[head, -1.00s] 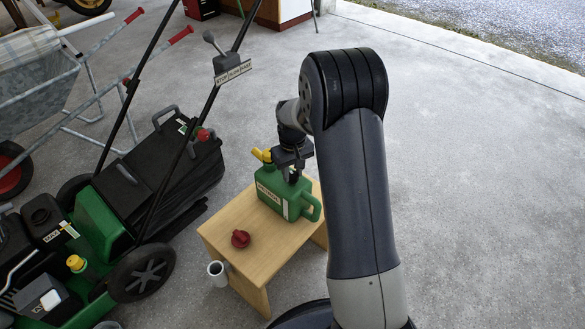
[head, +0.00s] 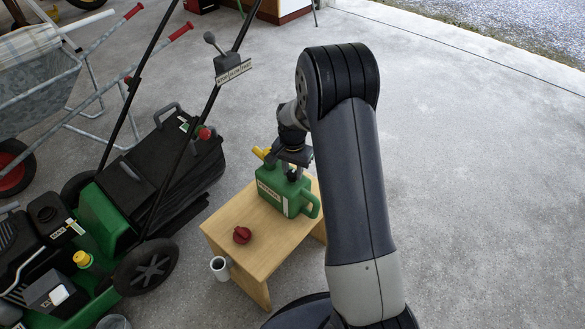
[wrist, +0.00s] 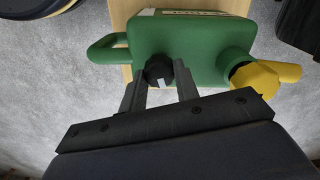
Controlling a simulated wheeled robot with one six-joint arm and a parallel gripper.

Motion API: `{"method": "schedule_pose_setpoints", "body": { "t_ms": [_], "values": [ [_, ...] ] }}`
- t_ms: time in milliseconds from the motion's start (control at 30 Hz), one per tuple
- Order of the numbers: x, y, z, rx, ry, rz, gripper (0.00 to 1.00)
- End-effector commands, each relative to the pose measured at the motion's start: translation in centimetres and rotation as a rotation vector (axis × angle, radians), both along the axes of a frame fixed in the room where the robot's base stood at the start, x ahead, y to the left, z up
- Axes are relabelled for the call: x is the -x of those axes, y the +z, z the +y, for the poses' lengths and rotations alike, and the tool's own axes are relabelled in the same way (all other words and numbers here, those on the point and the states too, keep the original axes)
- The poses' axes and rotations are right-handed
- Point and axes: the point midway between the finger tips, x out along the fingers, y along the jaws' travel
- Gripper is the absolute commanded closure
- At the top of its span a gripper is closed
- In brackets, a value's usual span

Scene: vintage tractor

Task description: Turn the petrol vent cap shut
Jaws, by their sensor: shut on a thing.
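The green petrol can (head: 270,187) stands upright on a small wooden table; its top fills the upper middle of the wrist view (wrist: 205,40). The vent cap (wrist: 158,70) is a small black cap with a pale mark, on the can's top near the handle side. My gripper (wrist: 160,73) is shut on the vent cap, one finger on each side. In the head view my gripper (head: 291,172) is over the can and mostly hides the cap. The can's yellow spout (wrist: 262,78) sticks out to the right in the wrist view.
A red cap (head: 242,235) lies on the wooden table (head: 262,246). A green mower (head: 105,212) and a wheelbarrow (head: 45,75) stand at left. The floor to the right is clear.

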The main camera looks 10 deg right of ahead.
Motion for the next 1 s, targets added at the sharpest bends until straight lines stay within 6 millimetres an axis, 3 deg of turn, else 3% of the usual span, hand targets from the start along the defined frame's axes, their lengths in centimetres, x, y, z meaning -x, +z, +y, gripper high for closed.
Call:
{"method": "schedule_pose_setpoints", "body": {
  "t_ms": [400,1000],
  "values": [
    [0.00,0.05,-0.05,0.000,-0.253,-0.001,0.93],
    [0.00,0.03,-0.04,0.000,-0.316,-0.001,0.93]
  ]
}}
